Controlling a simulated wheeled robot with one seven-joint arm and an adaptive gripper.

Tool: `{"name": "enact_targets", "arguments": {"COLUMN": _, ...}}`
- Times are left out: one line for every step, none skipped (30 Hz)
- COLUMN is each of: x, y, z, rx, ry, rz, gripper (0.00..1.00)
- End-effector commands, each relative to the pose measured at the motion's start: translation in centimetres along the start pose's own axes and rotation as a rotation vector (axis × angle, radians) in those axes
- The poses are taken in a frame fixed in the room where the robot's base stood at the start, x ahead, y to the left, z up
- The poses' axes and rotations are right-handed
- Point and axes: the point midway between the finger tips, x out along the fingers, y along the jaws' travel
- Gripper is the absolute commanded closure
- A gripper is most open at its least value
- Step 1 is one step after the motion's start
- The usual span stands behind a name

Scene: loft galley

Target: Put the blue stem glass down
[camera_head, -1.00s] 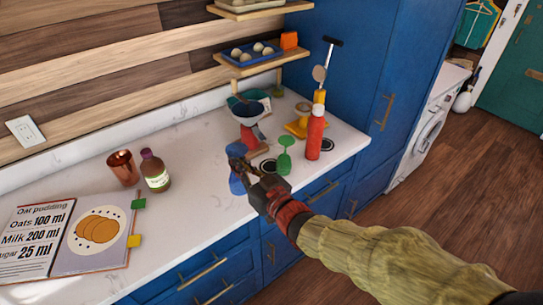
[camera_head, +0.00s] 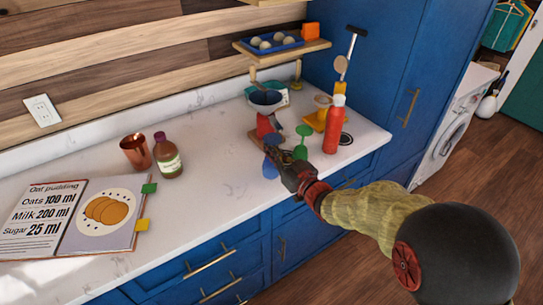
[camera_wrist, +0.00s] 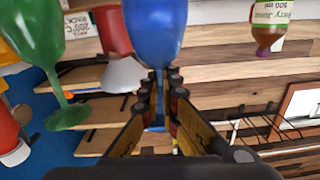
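The blue stem glass (camera_head: 270,167) is upside down, its foot up and its bowl low over the counter (camera_head: 215,200). My gripper (camera_head: 279,160) is at its stem. In the wrist view, which is turned over, the two fingers (camera_wrist: 160,88) close around the stem, with the blue bowl (camera_wrist: 155,30) beyond them. I cannot tell whether the bowl's rim touches the counter. A green stem glass (camera_head: 301,150) stands upside down just to the right, apart from the blue one. It also shows large in the wrist view (camera_wrist: 35,35).
A red bottle (camera_head: 332,126) stands right of the green glass. A red object (camera_head: 264,124) and a dark bowl (camera_head: 266,97) are behind. A copper cup (camera_head: 136,152), a purple-capped bottle (camera_head: 168,158) and an open recipe book (camera_head: 97,215) are left. Counter between is clear.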

Motion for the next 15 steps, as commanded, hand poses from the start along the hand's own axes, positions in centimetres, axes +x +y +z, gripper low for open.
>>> {"name": "enact_targets", "arguments": {"x": -0.03, "y": 0.04, "z": 1.28, "rx": 0.001, "ry": -0.001, "rz": 0.0, "gripper": 1.0}}
{"name": "enact_targets", "arguments": {"x": -0.02, "y": 0.06, "z": 1.56, "rx": 0.001, "ry": 0.0, "rz": 0.0, "gripper": 1.0}}
{"name": "enact_targets", "arguments": {"x": -0.02, "y": 0.08, "z": 1.75, "rx": 0.0, "ry": 0.001, "rz": 0.0, "gripper": 1.0}}
{"name": "enact_targets", "arguments": {"x": -0.01, "y": 0.08, "z": 1.79, "rx": 0.0, "ry": 0.001, "rz": 0.001, "gripper": 1.0}}
{"name": "enact_targets", "arguments": {"x": -0.02, "y": 0.09, "z": 1.76, "rx": 0.0, "ry": 0.001, "rz": 0.001, "gripper": 1.0}}
{"name": "enact_targets", "arguments": {"x": -0.02, "y": 0.08, "z": 1.68, "rx": 0.0, "ry": 0.001, "rz": 0.001, "gripper": 1.0}}
{"name": "enact_targets", "arguments": {"x": -0.02, "y": 0.08, "z": 1.64, "rx": 0.0, "ry": 0.001, "rz": 0.001, "gripper": 1.0}}
{"name": "enact_targets", "arguments": {"x": -0.03, "y": 0.07, "z": 1.63, "rx": 0.0, "ry": 0.001, "rz": 0.001, "gripper": 1.0}}
{"name": "enact_targets", "arguments": {"x": -0.03, "y": 0.07, "z": 1.62, "rx": 0.0, "ry": 0.001, "rz": 0.001, "gripper": 1.0}}
{"name": "enact_targets", "arguments": {"x": -0.03, "y": 0.07, "z": 1.62, "rx": 0.0, "ry": 0.001, "rz": 0.001, "gripper": 1.0}}
{"name": "enact_targets", "arguments": {"x": -0.04, "y": 0.07, "z": 1.65, "rx": 0.0, "ry": 0.001, "rz": 0.001, "gripper": 1.0}}
{"name": "enact_targets", "arguments": {"x": -0.04, "y": 0.07, "z": 1.74, "rx": 0.0, "ry": 0.001, "rz": 0.001, "gripper": 1.0}}
{"name": "enact_targets", "arguments": {"x": -0.05, "y": 0.07, "z": 1.84, "rx": 0.0, "ry": 0.0, "rz": 0.001, "gripper": 0.96}}
{"name": "enact_targets", "arguments": {"x": -0.05, "y": 0.07, "z": 1.79, "rx": 0.0, "ry": 0.0, "rz": 0.001, "gripper": 0.94}}
{"name": "enact_targets", "arguments": {"x": -0.05, "y": 0.07, "z": 1.78, "rx": 0.0, "ry": 0.0, "rz": 0.001, "gripper": 0.92}}
